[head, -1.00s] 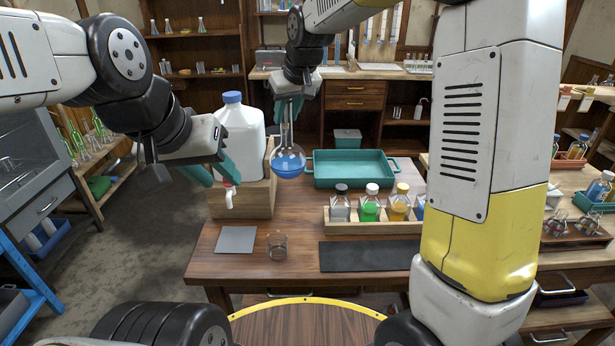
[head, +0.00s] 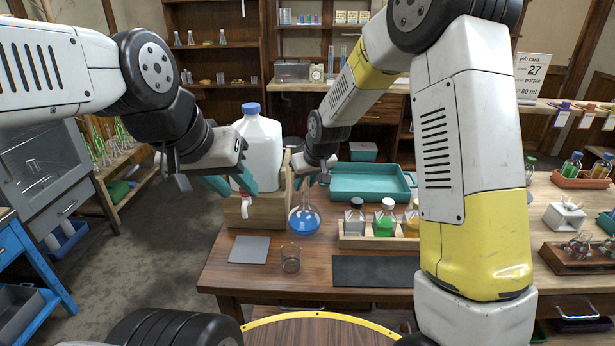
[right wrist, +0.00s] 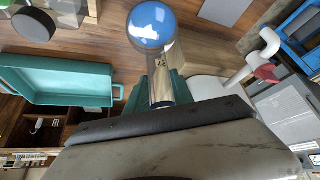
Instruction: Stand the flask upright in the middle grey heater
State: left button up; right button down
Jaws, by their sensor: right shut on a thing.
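The flask (head: 304,221) is round-bottomed, with blue liquid in its bulb. It hangs nearly upright, bulb down, in front of the wooden crate in the head view. My right gripper (head: 308,180) is shut on its neck. In the right wrist view the flask's bulb (right wrist: 151,27) points away from the teal fingers (right wrist: 158,88), which grip the clear neck. I cannot tell whether the bulb touches the table. My left gripper (head: 230,184) is open and empty, its teal fingers in front of the white jug. I cannot make out any grey heater in these views.
The white jug (head: 258,150) stands in the wooden crate (head: 262,208). A small beaker (head: 290,258), a grey mat (head: 249,250) and a dark mat (head: 372,271) are at the table's front. A bottle rack (head: 352,241) and teal tray (head: 368,183) are to the right.

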jog(key=shift+f, duration=0.25)
jog(key=c, duration=1.1)
grip_release()
